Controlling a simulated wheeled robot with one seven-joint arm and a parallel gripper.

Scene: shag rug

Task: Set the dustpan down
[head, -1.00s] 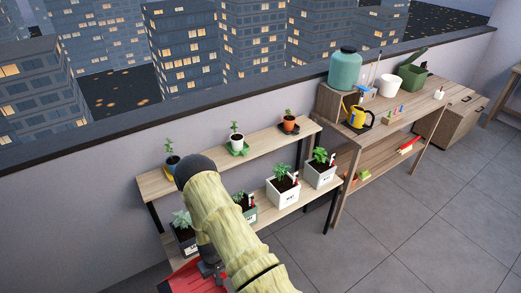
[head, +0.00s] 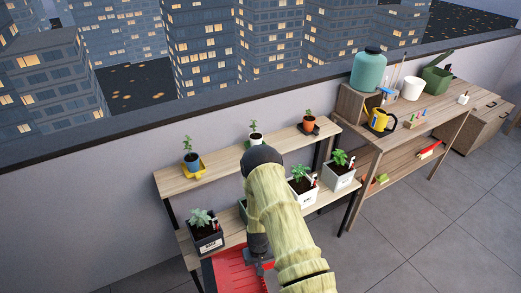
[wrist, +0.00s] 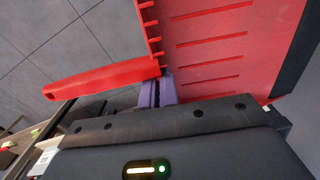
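The red dustpan (head: 232,272) shows at the bottom of the head view, in front of the low plant shelf, partly cut off by the frame edge. In the wrist view its ribbed pan (wrist: 225,45) fills the upper right and its red handle (wrist: 105,78) reaches left. My gripper (wrist: 165,92) has its purple fingertips closed together at the dustpan where the handle meets the pan. My arm hides part of the gripper in the head view. The dustpan appears held off the floor.
A two-tier plant shelf (head: 228,165) with several potted plants stands against the parapet wall. A wooden workbench (head: 432,115) to the right carries a teal tank (head: 368,72), a yellow watering can (head: 381,119) and other things. Grey tiled floor (head: 410,225) is clear at the lower right.

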